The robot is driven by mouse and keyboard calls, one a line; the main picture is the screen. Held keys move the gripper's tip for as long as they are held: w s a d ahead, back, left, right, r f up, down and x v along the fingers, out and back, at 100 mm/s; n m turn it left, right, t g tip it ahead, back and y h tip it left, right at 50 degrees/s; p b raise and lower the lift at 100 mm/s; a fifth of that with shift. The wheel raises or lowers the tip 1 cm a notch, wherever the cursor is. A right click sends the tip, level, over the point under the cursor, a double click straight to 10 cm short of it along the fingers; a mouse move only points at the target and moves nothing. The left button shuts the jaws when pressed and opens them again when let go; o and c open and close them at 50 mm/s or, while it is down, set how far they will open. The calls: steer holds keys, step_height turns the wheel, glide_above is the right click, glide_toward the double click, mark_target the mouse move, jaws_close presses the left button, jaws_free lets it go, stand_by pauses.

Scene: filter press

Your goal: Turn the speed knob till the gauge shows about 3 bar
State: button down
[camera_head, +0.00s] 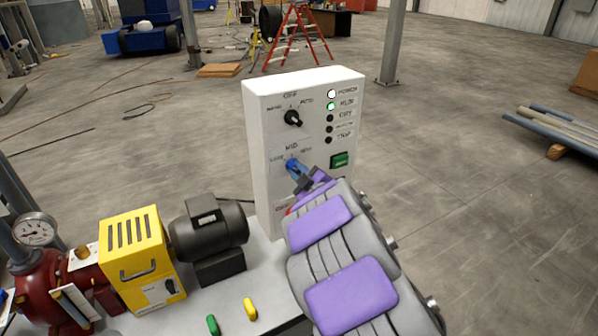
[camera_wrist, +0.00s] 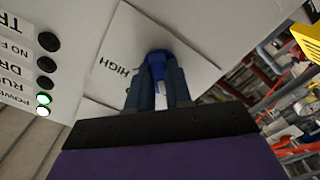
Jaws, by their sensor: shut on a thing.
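The speed knob (camera_head: 291,163) is blue and sits on the front of a white control box (camera_head: 262,140), under the label MID. My gripper (camera_head: 300,174) reaches up to it from below right. In the wrist view the two dark fingers of my gripper (camera_wrist: 158,78) are shut on the blue knob (camera_wrist: 158,58), one on each side, with a pale mark between them. The word HIGH shows beside it. The round pressure gauge (camera_head: 35,230) stands at the far left with a small red needle pointing left; its numbers are too small to read.
A black selector knob (camera_head: 293,118) sits above the speed knob. The top two lamps are lit, white and green. A green button (camera_head: 339,160) is to the right. A red pump (camera_head: 45,285), yellow guard (camera_head: 133,255) and grey motor (camera_head: 208,228) stand at left.

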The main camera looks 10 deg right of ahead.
steer(key=shift+r+m+p, duration=0.15)
steer(key=shift+m+p, duration=0.15)
steer(key=shift+p, duration=0.2)
steer(key=m+p, duration=0.3)
steer(key=p, duration=0.2)
steer(key=shift+r+m, duration=0.15)
steer(key=shift+m, duration=0.15)
steer(key=m+p, duration=0.4)
steer(key=shift+f, duration=0.2)
steer(key=shift+m+p, duration=0.3)
steer(key=c, duration=1.3)
jaws_free()
steer(key=shift+o, duration=1.3)
steer(key=shift+a+r, duration=0.1)
steer(key=shift+a, duration=0.1)
steer(key=shift+d, duration=0.1)
steer(key=shift+d, duration=0.1)
